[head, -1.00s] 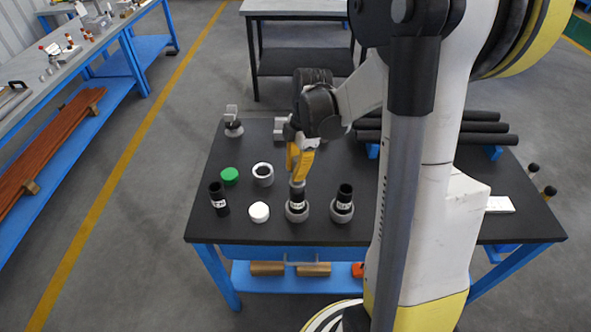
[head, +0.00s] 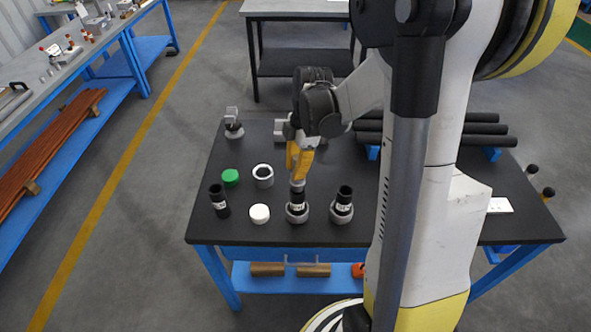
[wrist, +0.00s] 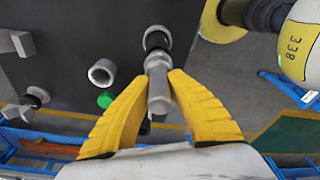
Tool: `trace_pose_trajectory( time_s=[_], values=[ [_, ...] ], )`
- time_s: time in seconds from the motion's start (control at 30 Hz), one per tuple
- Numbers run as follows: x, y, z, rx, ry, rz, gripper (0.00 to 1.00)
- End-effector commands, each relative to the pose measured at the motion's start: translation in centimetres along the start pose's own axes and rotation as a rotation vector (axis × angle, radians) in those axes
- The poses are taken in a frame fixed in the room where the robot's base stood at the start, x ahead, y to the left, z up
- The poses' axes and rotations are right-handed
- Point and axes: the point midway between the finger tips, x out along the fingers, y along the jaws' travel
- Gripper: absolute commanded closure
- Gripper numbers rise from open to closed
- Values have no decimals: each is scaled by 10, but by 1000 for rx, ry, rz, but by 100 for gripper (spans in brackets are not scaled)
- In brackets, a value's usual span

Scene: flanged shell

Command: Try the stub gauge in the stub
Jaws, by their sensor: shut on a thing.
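My gripper (wrist: 152,85) is shut on a silver, round stub gauge (wrist: 158,88), with one yellow finger on each side. The gauge also shows below the fingers in the head view (head: 297,187). It is in line with a black, white-labelled stub (head: 297,200) standing upright in a grey flanged ring (head: 297,217). The gauge's far end meets the stub's top; I cannot tell how deep it sits. In the wrist view the stub (wrist: 156,41) shows just past the gauge. My gripper (head: 298,176) is above the stub.
A similar black stub in a grey ring (head: 342,203) stands close on the right. A loose black piece (head: 219,203), a white cap (head: 260,213), a green cap (head: 230,177) and a grey ring (head: 263,175) are on the left. Black bars (head: 482,128) lie at the back right.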

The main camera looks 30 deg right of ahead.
Motion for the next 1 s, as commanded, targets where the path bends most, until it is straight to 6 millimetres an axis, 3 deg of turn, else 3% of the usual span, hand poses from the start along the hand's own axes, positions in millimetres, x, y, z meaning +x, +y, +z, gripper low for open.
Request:
trace_pose_trajectory(
  time_s=[1.0],
  values=[
    [-54, 0, -8, 0, 0, 0, 100]
  ],
)
